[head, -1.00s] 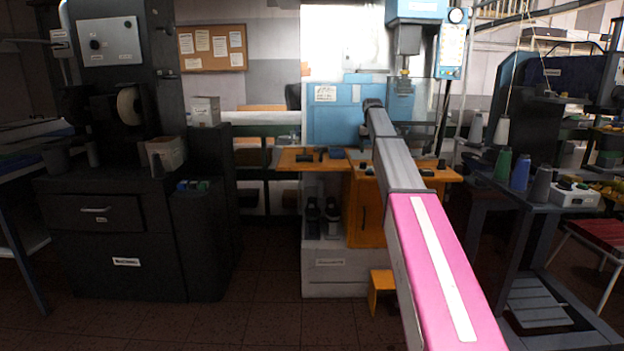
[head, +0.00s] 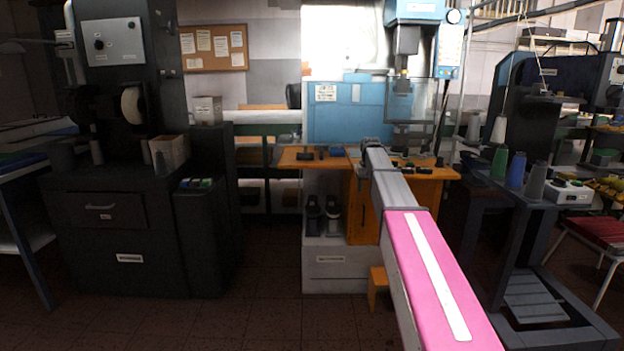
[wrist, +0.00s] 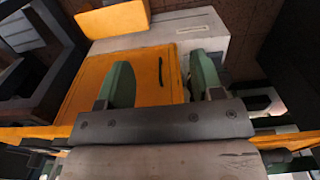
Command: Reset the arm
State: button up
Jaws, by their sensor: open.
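My arm reaches forward in the head view, with a pink link near me and a grey link beyond it. Its far end is over the orange worktop (head: 290,158) by the blue machine (head: 345,108). My gripper's fingers cannot be made out in the head view. In the wrist view my gripper (wrist: 160,78) shows two green fingers set wide apart, with nothing between them. Behind them is the orange cabinet door (wrist: 160,75) with a dark handle, and the scene appears upside down.
A dark machine cabinet (head: 115,235) stands at left. A stand with thread cones (head: 515,170) is at right. Shoe lasts (head: 322,214) sit on a shelf below the worktop. A small orange stool (head: 377,285) is beside my arm. The floor at centre left (head: 262,270) is clear.

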jog(key=s+a+f, duration=0.1)
jog(key=s+f, duration=0.8)
jog(key=s, duration=0.4)
jog(key=s+a+f, duration=0.1)
jog(key=s+f, duration=0.8)
jog(key=s, duration=0.4)
jog(key=s+a+f, duration=0.2)
jog(key=s+f, duration=0.6)
jog(key=s, duration=0.4)
jog(key=shift+s+f, duration=0.4)
jog(key=shift+a, duration=0.1)
